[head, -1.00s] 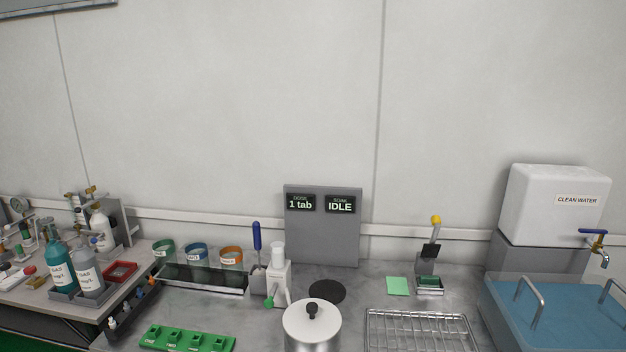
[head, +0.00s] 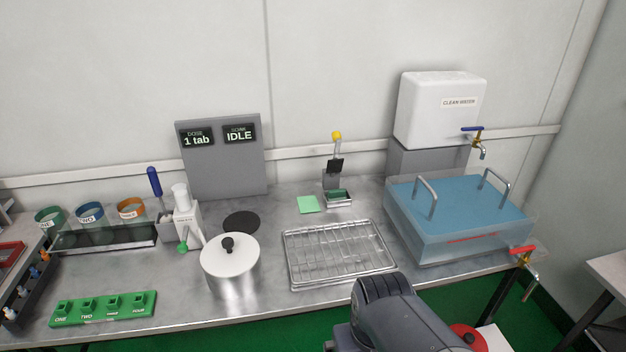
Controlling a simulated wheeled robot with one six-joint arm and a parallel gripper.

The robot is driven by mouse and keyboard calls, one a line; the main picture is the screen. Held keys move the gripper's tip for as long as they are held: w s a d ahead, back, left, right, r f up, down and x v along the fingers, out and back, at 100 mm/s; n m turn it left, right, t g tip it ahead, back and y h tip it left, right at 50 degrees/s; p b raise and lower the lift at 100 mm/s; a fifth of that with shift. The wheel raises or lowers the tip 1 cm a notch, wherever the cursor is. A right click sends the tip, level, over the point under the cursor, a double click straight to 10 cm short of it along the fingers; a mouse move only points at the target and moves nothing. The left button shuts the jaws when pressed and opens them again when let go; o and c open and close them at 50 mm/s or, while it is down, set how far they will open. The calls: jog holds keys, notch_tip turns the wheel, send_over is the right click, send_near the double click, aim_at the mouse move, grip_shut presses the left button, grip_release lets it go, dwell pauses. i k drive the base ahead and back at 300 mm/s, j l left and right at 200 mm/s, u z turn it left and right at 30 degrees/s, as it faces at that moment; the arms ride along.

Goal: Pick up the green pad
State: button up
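A small flat light-green square pad (head: 308,204) lies on the grey bench top, behind the wire rack tray. Just to its right, a small metal dish (head: 339,199) holds a darker green piece (head: 338,195), below a stand with a yellow knob. Part of my dark grey arm shows at the bottom right of the head view, in front of the bench. My gripper itself is not visible in this view.
A wire rack tray (head: 296,275) lies in front of the pad. A lidded metal pot (head: 231,277) stands to the left, a blue-topped clear basin (head: 452,244) to the right. A grey display panel (head: 224,165) stands behind. Bare bench surrounds the pad's left side.

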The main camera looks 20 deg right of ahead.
aim_at(338, 194)
jog(key=z, duration=2.8)
jog(key=u, duration=2.3)
jog(key=i+j+z, duration=0.15)
jog(key=j, duration=0.2)
jog(key=i+j+z, duration=0.15)
jog(key=j, duration=0.2)
jog(key=k, duration=0.05)
